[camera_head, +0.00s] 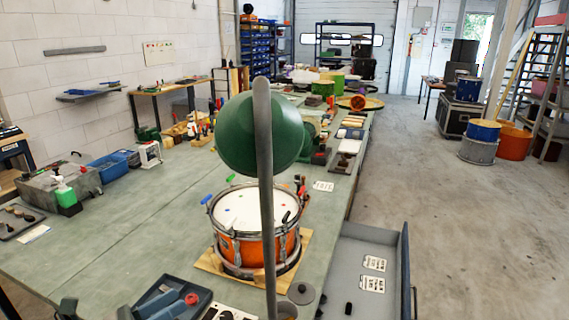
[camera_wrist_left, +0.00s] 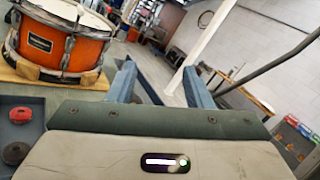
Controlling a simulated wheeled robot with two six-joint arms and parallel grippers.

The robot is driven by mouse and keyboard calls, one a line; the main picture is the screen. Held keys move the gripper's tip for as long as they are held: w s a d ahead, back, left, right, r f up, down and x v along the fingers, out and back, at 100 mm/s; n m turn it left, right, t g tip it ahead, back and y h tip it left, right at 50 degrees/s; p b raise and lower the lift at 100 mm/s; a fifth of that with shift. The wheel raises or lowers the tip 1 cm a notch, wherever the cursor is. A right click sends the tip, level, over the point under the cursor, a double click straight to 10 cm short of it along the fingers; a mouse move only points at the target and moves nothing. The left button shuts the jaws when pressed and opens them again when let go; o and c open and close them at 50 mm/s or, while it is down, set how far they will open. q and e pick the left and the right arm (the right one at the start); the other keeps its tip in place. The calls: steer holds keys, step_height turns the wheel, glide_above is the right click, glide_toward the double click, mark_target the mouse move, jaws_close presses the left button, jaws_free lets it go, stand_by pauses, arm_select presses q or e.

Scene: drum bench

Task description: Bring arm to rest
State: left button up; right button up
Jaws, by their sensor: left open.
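My left gripper (camera_head: 97,310) shows only by its dark fingertips at the bottom left edge of the head view, over the near part of the bench. In the left wrist view its two blue-grey fingers (camera_wrist_left: 160,88) stand apart with nothing between them. The gripper is open and empty. An orange drum (camera_head: 258,235) with a white head sits on a wooden board (camera_head: 215,262), to the right of the gripper and apart from it. The drum also shows at the upper left of the left wrist view (camera_wrist_left: 60,42). My right gripper is not in view.
A grey upright bar (camera_head: 266,190) and a large green rounded shade (camera_head: 250,132) stand in front of the bench's middle. A dark tray (camera_head: 205,300) lies near the fingertips. An open drawer (camera_head: 345,260) juts out at right. The left-centre of the bench (camera_head: 130,225) is clear.

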arm_select(q)
steer(key=w+a+r+n+t+y, duration=0.1)
steer(key=a+n+t+y, duration=0.75)
steer(key=n, duration=1.05)
steer(key=s+a+f+n+g+y, duration=0.2)
steer(key=a+f+n+g+y, duration=0.1)
steer(key=f+n+y, duration=0.4)
steer(key=s+a+f+n+g+y, duration=0.2)
steer(key=f+n+g+y, duration=0.2)
steer(key=f+n, duration=0.3)
steer(key=s+d+f+n+g+h, duration=0.2)
steer(key=s+d+f+n+g, duration=0.3)
steer(key=s, duration=0.3)
steer(key=s+d+f+n+g+h, duration=0.2)
steer(key=s+f+g, duration=0.3)
steer(key=s+f, duration=0.25)
step_height(320, 180, down, 31)
steer(key=s+a+g, duration=0.1)
steer(key=a+g, duration=0.1)
steer(key=a, duration=0.1)
steer(key=s+f, duration=1.8)
steer(key=shift+a+f+n+g, duration=0.2)
steer(key=shift+a+n+g, duration=0.1)
steer(key=shift+g, duration=0.05)
